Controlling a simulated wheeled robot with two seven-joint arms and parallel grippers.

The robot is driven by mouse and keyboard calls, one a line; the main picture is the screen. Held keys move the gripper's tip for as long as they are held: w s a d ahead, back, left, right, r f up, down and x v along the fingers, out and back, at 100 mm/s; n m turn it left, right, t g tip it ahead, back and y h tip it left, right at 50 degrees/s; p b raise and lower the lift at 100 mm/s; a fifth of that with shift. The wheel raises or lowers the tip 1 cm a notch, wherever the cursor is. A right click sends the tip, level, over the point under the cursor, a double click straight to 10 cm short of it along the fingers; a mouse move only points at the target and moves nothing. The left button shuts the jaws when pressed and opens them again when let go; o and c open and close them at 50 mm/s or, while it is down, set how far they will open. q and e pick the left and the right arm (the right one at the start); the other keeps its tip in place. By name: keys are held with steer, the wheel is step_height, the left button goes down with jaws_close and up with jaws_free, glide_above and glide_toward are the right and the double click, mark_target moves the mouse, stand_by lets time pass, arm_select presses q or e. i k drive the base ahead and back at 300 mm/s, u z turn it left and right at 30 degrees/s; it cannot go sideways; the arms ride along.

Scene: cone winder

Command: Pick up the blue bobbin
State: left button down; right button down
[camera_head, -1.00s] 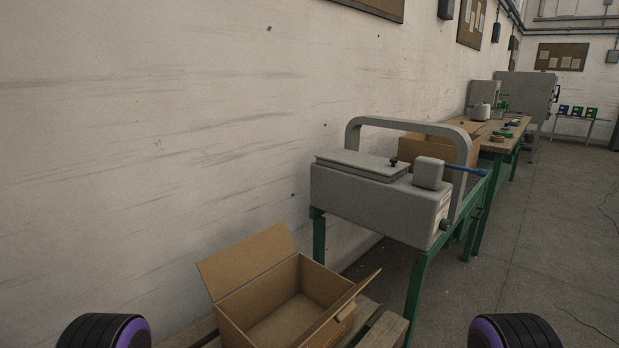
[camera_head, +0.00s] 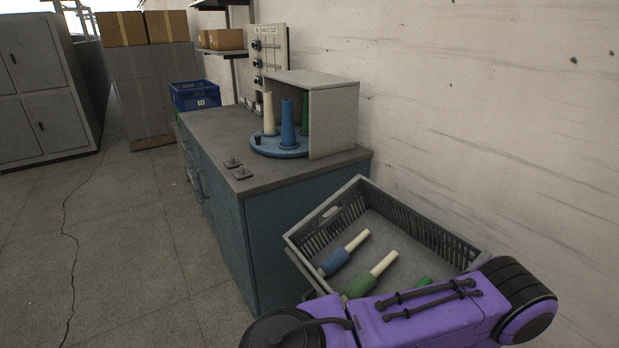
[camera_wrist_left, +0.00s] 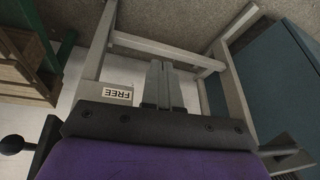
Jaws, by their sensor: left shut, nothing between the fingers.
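A blue bobbin with a cream upper end (camera_head: 337,261) lies in the grey crate (camera_head: 440,232) in the head view, at its left side. A tall all-blue bobbin (camera_head: 288,122) also stands on the blue round turntable (camera_head: 262,147) on the cabinet. A green bobbin with a cream end (camera_head: 367,278) lies beside the blue one in the crate. My left gripper (camera_wrist_left: 162,68) is shut and empty in the left wrist view, above a grey frame labelled FREE. No bobbin shows in that view. My right gripper is not in view.
The blue-grey cabinet (camera_head: 225,215) stands left of the crate. On it, a grey housing (camera_head: 335,118) partly encloses the turntable, with a cream bobbin (camera_head: 269,113) there. Part of my purple arm covers the crate's near side.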

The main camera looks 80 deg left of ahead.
mark_target(338, 258)
steer(key=u, duration=3.25)
steer(key=k, duration=1.2)
steer(key=u, duration=1.2)
steer(key=i, duration=0.9)
steer(key=z, duration=0.35)
steer(key=i, duration=1.7)
steer(key=z, duration=1.4)
steer(key=i, duration=0.95)
steer(key=z, duration=1.05)
